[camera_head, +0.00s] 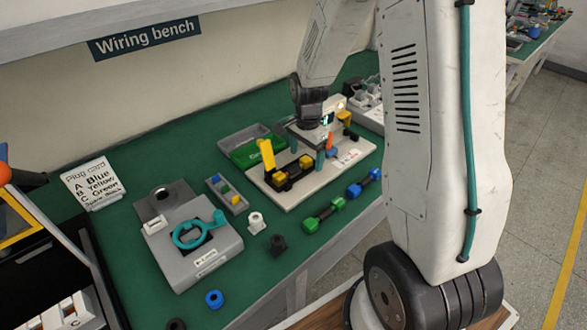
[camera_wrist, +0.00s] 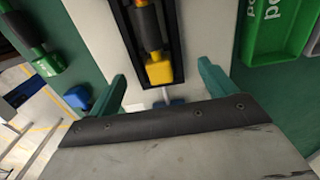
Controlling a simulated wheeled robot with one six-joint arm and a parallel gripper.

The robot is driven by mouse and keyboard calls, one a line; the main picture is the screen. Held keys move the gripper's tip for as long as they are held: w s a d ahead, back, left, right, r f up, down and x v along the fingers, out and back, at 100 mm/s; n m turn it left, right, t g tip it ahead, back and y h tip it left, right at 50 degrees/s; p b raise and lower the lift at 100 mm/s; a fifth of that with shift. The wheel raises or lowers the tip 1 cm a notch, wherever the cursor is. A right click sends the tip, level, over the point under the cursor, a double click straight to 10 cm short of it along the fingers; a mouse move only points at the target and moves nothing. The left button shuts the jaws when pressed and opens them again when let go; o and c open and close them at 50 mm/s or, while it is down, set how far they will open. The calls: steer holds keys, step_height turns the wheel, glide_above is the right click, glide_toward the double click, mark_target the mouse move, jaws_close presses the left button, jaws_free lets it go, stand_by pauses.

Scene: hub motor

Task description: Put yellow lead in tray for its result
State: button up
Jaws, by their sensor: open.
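The yellow lead (camera_head: 293,172), with yellow ends and a dark middle, lies in a black holder on the pale test fixture (camera_head: 292,200). In the wrist view the lead (camera_wrist: 158,68) shows in the black slot, its yellow end between my fingertips in the picture. My gripper (camera_wrist: 162,73) is open, with teal fingers apart on either side and nothing held. In the head view my gripper (camera_head: 325,142) is over the right part of the fixture. A tray with a green section (camera_head: 258,152) stands behind the fixture; its green wall (camera_wrist: 244,40) shows at right in the wrist view, its lettering cut off.
A green lead (camera_head: 323,214) and a blue lead (camera_head: 364,182) lie on the bench's front edge. A yellow lever (camera_head: 267,153) stands up on the fixture. A grey unit with a teal ring (camera_head: 200,233) and a plug card (camera_head: 92,184) are at left.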

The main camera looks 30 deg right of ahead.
steer(key=shift+f, duration=0.6)
stand_by(0.8)
stand_by(0.6)
steer(key=c, duration=1.4)
steer(key=shift+w+r, duration=0.1)
steer(key=shift+r, duration=0.1)
steer(key=shift+w+r, duration=0.2)
steer(key=shift+r, duration=0.6)
jaws_close()
steer(key=shift+s+r, duration=0.2)
steer(key=shift+r, duration=0.2)
steer(key=shift+s+r, duration=0.1)
steer(key=shift+r, duration=2.05)
